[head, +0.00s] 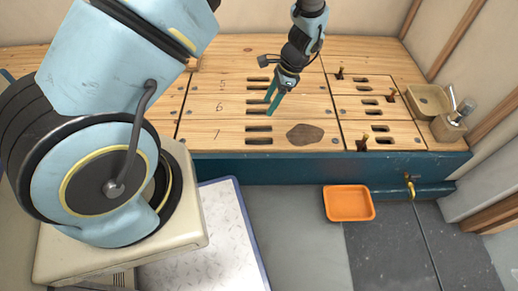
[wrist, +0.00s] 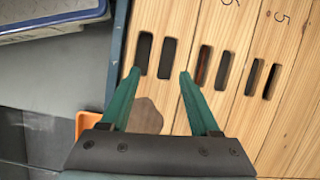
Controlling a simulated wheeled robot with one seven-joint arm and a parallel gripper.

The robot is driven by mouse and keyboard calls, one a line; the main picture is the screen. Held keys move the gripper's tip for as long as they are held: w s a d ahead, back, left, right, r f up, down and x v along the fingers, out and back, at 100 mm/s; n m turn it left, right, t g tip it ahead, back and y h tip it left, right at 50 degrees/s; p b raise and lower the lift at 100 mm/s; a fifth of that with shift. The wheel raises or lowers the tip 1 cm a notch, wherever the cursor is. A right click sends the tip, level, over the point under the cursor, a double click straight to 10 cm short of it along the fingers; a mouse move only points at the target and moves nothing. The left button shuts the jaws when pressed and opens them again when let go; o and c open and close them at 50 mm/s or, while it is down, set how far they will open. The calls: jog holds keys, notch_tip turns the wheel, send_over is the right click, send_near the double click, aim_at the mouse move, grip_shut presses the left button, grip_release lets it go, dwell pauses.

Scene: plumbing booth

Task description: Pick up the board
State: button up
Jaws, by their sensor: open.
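Wooden boards with paired slots and numbers lie side by side on the bench. The front board (head: 225,143) is marked 7 and has a dark brown stain (head: 305,134); it also shows in the wrist view (wrist: 190,20). Behind it lie the board marked 6 (head: 235,108) and the board marked 5 (head: 235,83). Which one the task means I cannot tell. My gripper (head: 270,106) is open and empty, its teal fingers pointing down over the boards. In the wrist view my gripper (wrist: 160,75) has its fingertips around the slots of the front board. Contact cannot be made out.
Smaller slotted boards with brown pegs (head: 362,144) lie to the right. An orange tray (head: 348,203) is on the floor before the teal bench front (head: 290,170).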

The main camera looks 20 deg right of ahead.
jog(key=m+b, duration=0.1)
send_near(259, 135)
jog(key=d+r, duration=0.2)
jog(key=b+x, duration=0.1)
jog(key=x, duration=0.5)
jog(key=shift+s+a+b, duration=0.1)
jog(key=shift+a+b, duration=0.1)
jog(key=shift+b, duration=0.2)
jog(key=shift+a+b+x, duration=0.2)
jog(key=shift+b+x, duration=0.4)
jog(key=shift+x, duration=0.65)
jog(key=shift+a+b+x, duration=0.2)
jog(key=shift+b+x, duration=0.4)
jog(key=shift+x, duration=0.6)
jog(key=shift+r, duration=0.1)
jog(key=shift+f, duration=0.25)
jog(key=shift+c, duration=0.3)
grip_shut()
